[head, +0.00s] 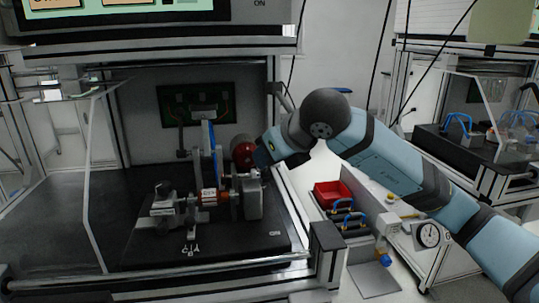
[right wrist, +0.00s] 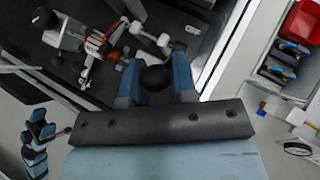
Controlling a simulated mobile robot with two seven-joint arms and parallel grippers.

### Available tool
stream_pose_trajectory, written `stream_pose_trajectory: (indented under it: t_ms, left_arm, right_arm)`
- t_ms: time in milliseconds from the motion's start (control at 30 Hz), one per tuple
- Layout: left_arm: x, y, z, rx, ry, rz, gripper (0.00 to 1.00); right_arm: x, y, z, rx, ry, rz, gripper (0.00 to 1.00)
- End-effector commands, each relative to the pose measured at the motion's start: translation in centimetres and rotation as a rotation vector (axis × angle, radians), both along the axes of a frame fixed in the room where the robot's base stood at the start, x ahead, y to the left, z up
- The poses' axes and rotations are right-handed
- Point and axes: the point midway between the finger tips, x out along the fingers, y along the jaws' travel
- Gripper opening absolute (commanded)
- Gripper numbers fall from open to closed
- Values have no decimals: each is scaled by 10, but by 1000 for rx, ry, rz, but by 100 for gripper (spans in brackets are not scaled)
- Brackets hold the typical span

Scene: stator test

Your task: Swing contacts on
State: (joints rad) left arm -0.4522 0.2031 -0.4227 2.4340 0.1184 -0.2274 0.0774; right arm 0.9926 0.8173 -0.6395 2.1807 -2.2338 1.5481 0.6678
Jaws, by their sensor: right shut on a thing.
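The test fixture (head: 205,197) stands on a black plate inside the bench, with an orange-and-copper part (head: 209,196) at its middle and a grey block (head: 252,198) at its right. It also shows in the right wrist view (right wrist: 92,45). My right gripper (head: 262,160) reaches in from the right at the fixture's right end. In the right wrist view, its blue fingers stand either side of a black ball knob (right wrist: 155,78) and are shut on it. Which contacts the knob moves is hidden. My left gripper seems to show at the lower left of that view (right wrist: 38,135); its jaws are unclear.
A red round part (head: 243,151) sits behind the fixture, close to my right gripper. A clear panel (head: 88,180) stands at the left. A red bin (head: 331,192) and blue-handled items (head: 347,217) lie right of the bench. The plate's front is mostly clear.

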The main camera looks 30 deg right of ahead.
Motion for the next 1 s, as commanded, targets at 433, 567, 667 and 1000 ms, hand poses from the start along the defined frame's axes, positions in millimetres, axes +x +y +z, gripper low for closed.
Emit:
stream_pose_trajectory:
  t_ms: [433,567,667,1000]
  left_arm:
    - [0,0,-1,0,1,0,60]
    - [0,0,-2,0,1,0,60]
    - [0,0,-2,0,1,0,60]
    - [0,0,-2,0,1,1,60]
  right_arm:
    - [-2,4,-8,1,17,11,0]
    - [-2,4,-8,0,18,11,0]
    - [-2,4,-8,0,18,11,0]
    - [-2,3,-6,1,14,9,44]
